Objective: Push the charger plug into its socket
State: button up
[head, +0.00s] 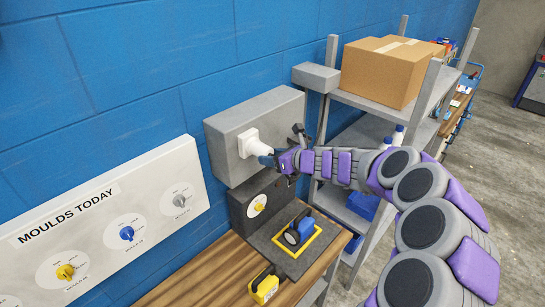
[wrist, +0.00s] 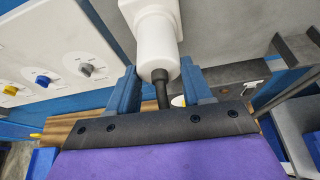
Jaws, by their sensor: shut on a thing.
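The white charger plug (head: 259,147) is at the white square socket plate (head: 244,136) on the front of a grey wall box. In the wrist view, the round plug body (wrist: 157,45) points up to the white socket plate (wrist: 150,10), with no clear gap between them. How deep its pins sit is hidden. A black cable stub trails from its back. My gripper (head: 270,158) is shut on the plug, its blue fingers (wrist: 158,72) on either side of the plug's rear end.
The grey box (head: 270,118) hangs on the blue wall. Below is a wooden bench (head: 205,280) with a blue-and-black item (head: 298,232) on a yellow-edged pad and a yellow item (head: 264,286). A grey shelf with a cardboard box (head: 385,70) stands close on the right. A dial panel (head: 110,220) is at left.

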jog(key=shift+p, duration=0.45)
dwell(0.8)
jog(key=shift+s+a+p, duration=0.1)
jog(key=shift+a+p, duration=0.2)
jog(key=shift+a, duration=0.25)
grip_shut()
dwell(1.1)
jog(key=shift+a+r+p, duration=0.1)
jog(key=shift+a+p, duration=0.05)
jog(key=shift+p, duration=0.4)
dwell(1.2)
dwell(0.5)
jog(key=shift+f, duration=0.2)
